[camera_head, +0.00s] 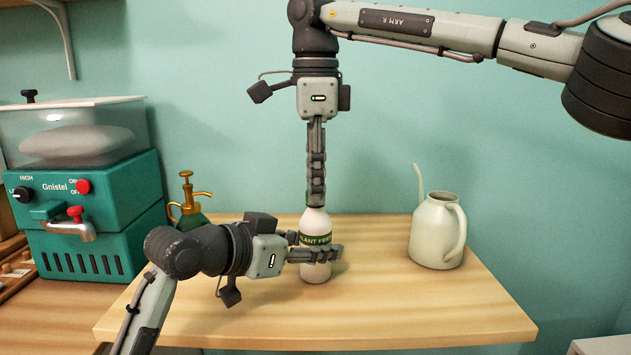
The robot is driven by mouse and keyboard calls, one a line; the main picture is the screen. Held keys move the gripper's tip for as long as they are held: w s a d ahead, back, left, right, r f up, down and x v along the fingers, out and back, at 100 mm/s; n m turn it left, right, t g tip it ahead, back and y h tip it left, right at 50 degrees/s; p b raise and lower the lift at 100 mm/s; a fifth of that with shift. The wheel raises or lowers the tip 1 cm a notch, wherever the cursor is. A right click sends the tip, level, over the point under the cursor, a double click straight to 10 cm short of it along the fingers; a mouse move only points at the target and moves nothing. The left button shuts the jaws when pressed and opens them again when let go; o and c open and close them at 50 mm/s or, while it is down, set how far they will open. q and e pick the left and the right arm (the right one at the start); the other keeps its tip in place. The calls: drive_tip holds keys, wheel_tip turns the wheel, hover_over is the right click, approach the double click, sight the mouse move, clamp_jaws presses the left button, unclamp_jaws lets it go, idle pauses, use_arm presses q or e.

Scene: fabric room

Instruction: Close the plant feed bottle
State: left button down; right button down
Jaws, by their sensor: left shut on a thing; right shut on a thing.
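The plant feed bottle (316,224) is white with a green label and stands upright on the wooden table. My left gripper (318,253) comes in from the left and is shut around the bottle's lower body. My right gripper (316,200) points straight down over the bottle and is shut at its top. The bottle's cap is hidden between the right fingers, so how it sits on the neck cannot be seen.
A pale watering can (437,232) stands to the right on the table (420,310). A green sprayer with a brass pump top (187,205) stands behind my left arm. A teal machine (95,215) labelled Gnistel is at the left. The table's front right is clear.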

drive_tip(key=m, duration=2.2)
drive_tip(key=c, duration=1.2)
unclamp_jaws()
wheel_tip(320, 180, up, 12)
